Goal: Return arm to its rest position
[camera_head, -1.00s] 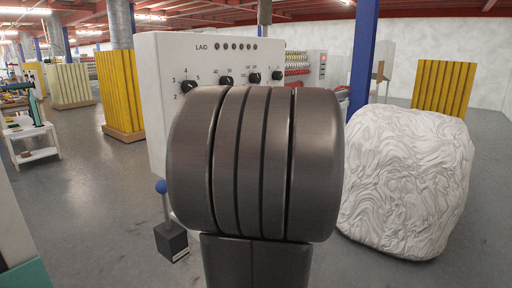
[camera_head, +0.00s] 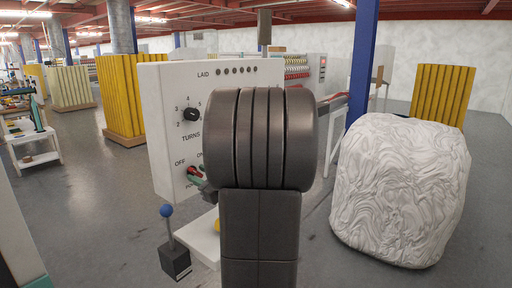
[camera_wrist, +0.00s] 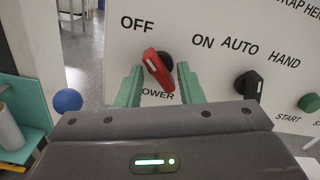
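My arm (camera_head: 258,215) rises in the middle of the head view and covers much of the white control panel (camera_head: 160,95). My gripper (camera_wrist: 160,85) shows in the wrist view as two teal fingers standing apart, open. The red power knob (camera_wrist: 158,70) appears between the fingertips, in front of the panel. Its upper end leans left toward the OFF label. I cannot tell whether the fingers touch it. In the head view the knob (camera_head: 194,171) shows at the panel's lower part, left of my arm; the gripper is mostly hidden there.
A black AUTO/HAND knob (camera_wrist: 249,85) and a green start button (camera_wrist: 309,102) sit to the right. A blue-ball lever (camera_head: 167,211) stands left of my arm. A large white wrapped bundle (camera_head: 400,190) stands at the right. Open floor lies left.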

